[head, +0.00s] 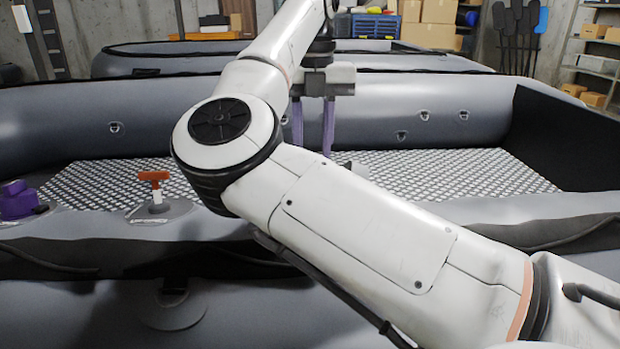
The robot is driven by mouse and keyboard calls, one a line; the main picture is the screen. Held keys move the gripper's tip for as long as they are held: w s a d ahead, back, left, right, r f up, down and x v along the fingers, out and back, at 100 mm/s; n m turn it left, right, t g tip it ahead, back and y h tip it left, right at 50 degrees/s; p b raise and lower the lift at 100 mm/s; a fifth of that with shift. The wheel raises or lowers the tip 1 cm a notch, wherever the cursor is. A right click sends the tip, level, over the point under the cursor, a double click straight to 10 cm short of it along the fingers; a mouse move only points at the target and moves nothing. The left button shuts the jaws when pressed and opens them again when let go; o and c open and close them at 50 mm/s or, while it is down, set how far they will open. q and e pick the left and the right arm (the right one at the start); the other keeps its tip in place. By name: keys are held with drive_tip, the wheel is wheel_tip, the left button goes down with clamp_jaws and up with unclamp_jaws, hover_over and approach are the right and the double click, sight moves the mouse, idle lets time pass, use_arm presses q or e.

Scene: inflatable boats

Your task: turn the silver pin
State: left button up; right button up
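My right arm comes in from the lower right and crosses the middle of the view. My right gripper (313,146) hangs over the boat with its two purple fingers pointing down and apart; nothing shows between them. The fingertips' lower ends are close behind my forearm's edge. A small grey piece (347,166) peeks out just right of the fingers, above the forearm. It may be part of the silver pin, but my forearm hides what is below, so I cannot tell.
An orange T-shaped handle (154,177) stands on a round grey patch on the near boat tube (80,228). A purple fitting (18,200) sits at the far left. The patterned boat floor (450,172) is clear. More boats and shelves (597,60) stand behind.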

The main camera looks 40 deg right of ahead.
wheel_tip(320, 180, down, 7)
drive_tip(key=shift+w+r, duration=0.15)
clamp_jaws()
